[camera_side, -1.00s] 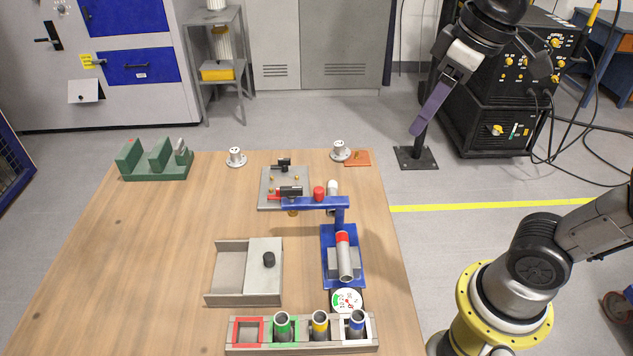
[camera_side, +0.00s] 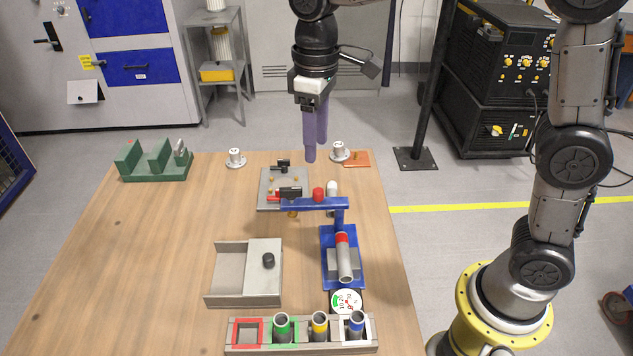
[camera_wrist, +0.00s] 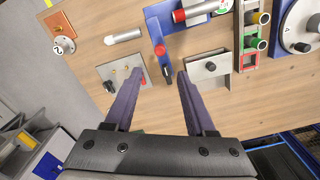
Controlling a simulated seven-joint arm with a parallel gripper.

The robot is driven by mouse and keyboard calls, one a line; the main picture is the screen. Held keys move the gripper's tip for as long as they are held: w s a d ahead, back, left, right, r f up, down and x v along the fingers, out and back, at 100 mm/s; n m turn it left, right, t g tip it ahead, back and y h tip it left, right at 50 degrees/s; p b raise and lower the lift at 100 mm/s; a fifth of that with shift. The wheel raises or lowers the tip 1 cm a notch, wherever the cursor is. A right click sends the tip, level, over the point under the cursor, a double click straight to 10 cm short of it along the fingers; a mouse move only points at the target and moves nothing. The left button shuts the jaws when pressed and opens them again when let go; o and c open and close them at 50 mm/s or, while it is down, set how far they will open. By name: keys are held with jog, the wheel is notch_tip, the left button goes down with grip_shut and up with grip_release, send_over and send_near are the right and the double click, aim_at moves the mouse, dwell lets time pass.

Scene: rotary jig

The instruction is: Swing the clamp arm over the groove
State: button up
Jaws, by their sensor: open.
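A blue arm (camera_side: 312,203), which I take for the clamp arm, reaches left from a post on the blue fixture (camera_side: 327,243). A red knob (camera_side: 318,193) stands on it; it shows in the wrist view (camera_wrist: 160,50). A grey pipe with a red band (camera_side: 345,262) lies on a grey block on the fixture; the groove itself is not clear, perhaps covered by the pipe. My gripper (camera_side: 316,152) is open and empty, pointing down, above the table's far side. In the wrist view its fingers (camera_wrist: 158,74) appear either side of the blue arm's end, still above it.
A grey plate (camera_side: 266,202) with small clamps lies behind the arm, a loose pipe (camera_side: 332,187) beside it. A grey tray (camera_side: 229,273), a rack (camera_side: 302,345) with several coloured tubes and a dial (camera_side: 347,300) lie nearer. A green block (camera_side: 157,172) stands far left.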

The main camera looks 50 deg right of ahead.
aim_at(317, 189)
notch_tip(317, 189, down, 10)
jog(key=shift+f, duration=0.15)
dwell(0.3)
grip_shut()
dwell(1.3)
